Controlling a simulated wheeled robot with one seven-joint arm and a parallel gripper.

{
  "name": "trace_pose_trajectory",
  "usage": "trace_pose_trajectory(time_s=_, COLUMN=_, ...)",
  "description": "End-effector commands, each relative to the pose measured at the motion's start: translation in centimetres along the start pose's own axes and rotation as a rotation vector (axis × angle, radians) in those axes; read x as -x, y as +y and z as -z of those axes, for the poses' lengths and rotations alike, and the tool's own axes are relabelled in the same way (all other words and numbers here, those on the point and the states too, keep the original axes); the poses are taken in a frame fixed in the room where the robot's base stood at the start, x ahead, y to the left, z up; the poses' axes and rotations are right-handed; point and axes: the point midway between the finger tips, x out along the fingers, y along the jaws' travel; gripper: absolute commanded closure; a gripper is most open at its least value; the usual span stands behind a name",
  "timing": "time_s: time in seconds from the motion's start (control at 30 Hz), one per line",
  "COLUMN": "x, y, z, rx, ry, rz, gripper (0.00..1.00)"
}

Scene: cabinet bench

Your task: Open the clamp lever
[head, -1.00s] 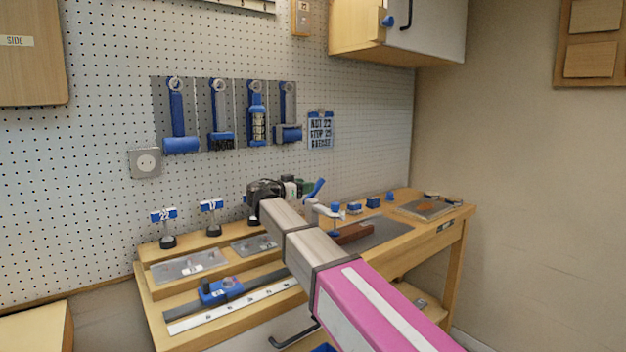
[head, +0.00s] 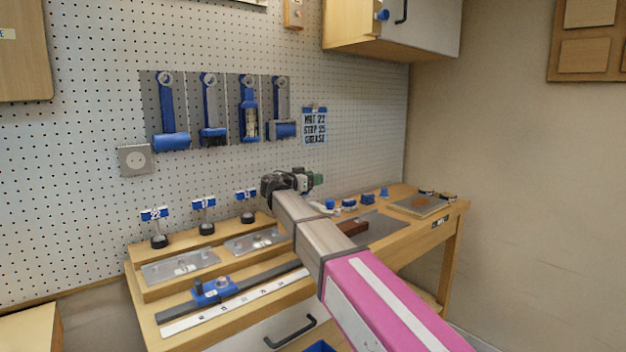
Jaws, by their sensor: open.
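The clamp stands on the bench just behind the end of my arm. Only part of its pale arm (head: 321,209) shows, low to the right of my wrist. Its blue lever is hidden behind my gripper.
A brown block (head: 353,228) lies on a grey mat (head: 385,232) right of my arm. Several blue blocks (head: 368,198) stand behind it. Left are numbered posts (head: 203,215), metal plates (head: 180,266) and a blue slider on a rail (head: 215,290). The pegboard (head: 80,190) rises behind.

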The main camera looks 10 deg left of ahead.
Motion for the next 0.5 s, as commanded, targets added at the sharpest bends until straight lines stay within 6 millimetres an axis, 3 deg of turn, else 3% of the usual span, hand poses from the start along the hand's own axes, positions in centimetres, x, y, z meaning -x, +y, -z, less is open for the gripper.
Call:
trace_pose_trajectory(time_s=0.17, x=0.00, y=0.01, z=-0.01, rx=0.000, ry=0.000, rz=0.000, gripper=0.53)
trace_pose_trajectory(time_s=0.3, x=0.00, y=0.01, z=-0.01, rx=0.000, ry=0.000, rz=0.000, gripper=0.95)
trace_pose_trajectory(time_s=0.33, x=0.01, y=0.01, z=-0.01, rx=0.000, ry=0.000, rz=0.000, gripper=1.00)
trace_pose_trajectory(time_s=0.5, x=0.03, y=0.01, z=0.00, rx=0.000, ry=0.003, rz=0.000, gripper=1.00)
